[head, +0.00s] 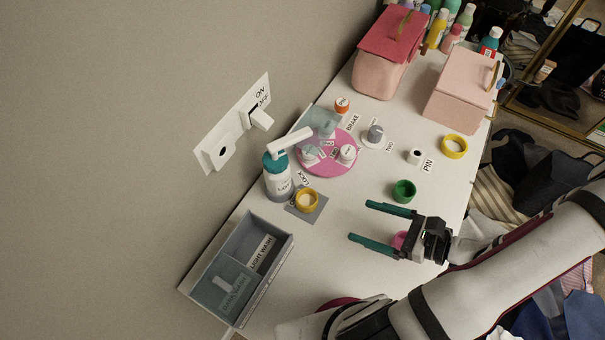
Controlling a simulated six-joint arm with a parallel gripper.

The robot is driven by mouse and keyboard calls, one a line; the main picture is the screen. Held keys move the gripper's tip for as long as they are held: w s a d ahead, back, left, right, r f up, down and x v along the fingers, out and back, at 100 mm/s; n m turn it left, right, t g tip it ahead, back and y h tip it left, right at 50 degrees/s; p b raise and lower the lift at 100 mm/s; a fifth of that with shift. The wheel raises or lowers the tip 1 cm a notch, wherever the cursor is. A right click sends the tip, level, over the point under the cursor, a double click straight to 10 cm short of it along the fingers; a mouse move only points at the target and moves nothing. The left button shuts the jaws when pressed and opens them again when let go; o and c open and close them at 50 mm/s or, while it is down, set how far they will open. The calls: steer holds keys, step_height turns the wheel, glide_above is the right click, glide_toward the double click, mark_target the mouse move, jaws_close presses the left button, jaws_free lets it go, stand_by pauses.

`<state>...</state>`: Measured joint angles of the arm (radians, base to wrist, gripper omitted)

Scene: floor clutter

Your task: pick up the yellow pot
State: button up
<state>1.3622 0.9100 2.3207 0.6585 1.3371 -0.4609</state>
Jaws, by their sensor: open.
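A small round yellow pot (454,146) with a pale inside stands on the white table at the right, near its edge. A second round thing, amber-yellow with a pale middle (307,200), sits on a grey square pad (317,211) at the left. The view does not settle which one the task names. My gripper (358,221) is open, its two teal fingers pointing left over the table. It is to the right of the amber one and below-left of the yellow one. Nothing shows held between the fingertips.
A green pot (404,191) stands just above my gripper, and a pink pot (399,240) shows partly hidden by it. A pump bottle (279,174), pink disc (328,170) and grey divided tray (284,254) lie left. Two pink boxes (378,77) (462,90) stand at the back.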

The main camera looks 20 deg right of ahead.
mark_target(312, 202)
steer(key=x, duration=1.5)
steer(key=shift+w+d, duration=0.15)
steer(key=shift+w, duration=0.05)
jaws_close()
